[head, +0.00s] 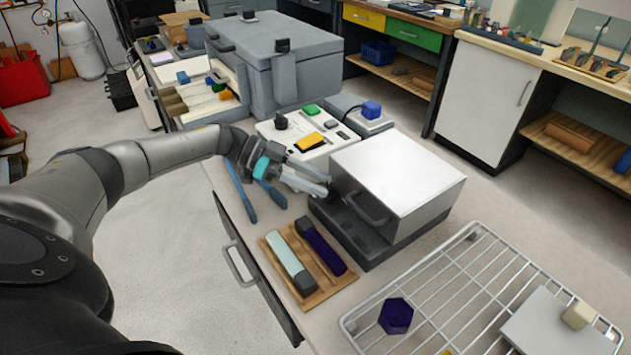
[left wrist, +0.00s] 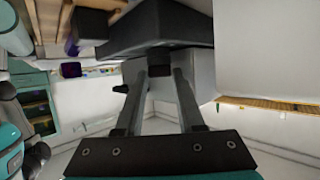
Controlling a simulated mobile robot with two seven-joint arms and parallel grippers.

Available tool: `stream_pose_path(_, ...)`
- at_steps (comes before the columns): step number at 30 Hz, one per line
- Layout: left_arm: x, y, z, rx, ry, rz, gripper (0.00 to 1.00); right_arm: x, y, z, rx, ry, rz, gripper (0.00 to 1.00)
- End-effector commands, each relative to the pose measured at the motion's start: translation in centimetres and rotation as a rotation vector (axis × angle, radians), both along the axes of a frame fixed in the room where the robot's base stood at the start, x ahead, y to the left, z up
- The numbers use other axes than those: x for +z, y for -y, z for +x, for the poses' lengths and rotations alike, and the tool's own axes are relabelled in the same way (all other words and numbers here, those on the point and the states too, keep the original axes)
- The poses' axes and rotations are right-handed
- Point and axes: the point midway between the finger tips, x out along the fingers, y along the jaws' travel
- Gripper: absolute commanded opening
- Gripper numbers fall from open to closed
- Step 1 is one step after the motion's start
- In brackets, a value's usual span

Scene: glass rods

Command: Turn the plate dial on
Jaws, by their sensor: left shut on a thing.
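A silver box with a white top (head: 400,165) stands on the bench, with a dark base (head: 365,240) sticking out at its front. My left gripper (head: 328,187) reaches in from the left, its fingertips at the front of this base. In the left wrist view the gripper (left wrist: 160,74) is shut on a small dark piece, the plate dial (left wrist: 165,66), against the black base (left wrist: 155,30). The fingers hide most of the dial in the head view, and I cannot tell its turn angle. My right gripper is out of view.
A wooden tray (head: 325,292) with a pale green bar and a purple bar lies in front of the base. A wire rack (head: 460,275) with a purple hexagonal piece (head: 396,315) is at right. A light panel with a yellow switch (head: 310,141) stands behind the gripper.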

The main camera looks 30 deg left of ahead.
Motion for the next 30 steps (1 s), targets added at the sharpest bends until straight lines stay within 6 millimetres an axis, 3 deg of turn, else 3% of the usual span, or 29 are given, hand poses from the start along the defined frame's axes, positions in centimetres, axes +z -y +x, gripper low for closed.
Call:
stream_pose_path(2, 0.03, 0.08, 0.02, -0.001, 0.000, -0.002, 0.00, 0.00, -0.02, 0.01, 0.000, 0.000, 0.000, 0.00)
stream_pose_path(3, 0.04, 0.08, 0.02, 0.000, 0.001, -0.002, 0.42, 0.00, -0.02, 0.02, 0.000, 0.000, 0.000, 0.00)
stream_pose_path(10, 0.02, 0.04, 0.05, 0.002, 0.001, -0.002, 0.68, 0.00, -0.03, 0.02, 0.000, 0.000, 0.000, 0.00)
stream_pose_path(30, 0.12, -0.12, 0.21, 0.011, 0.004, 0.000, 0.68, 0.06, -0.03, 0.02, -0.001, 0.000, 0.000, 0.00)
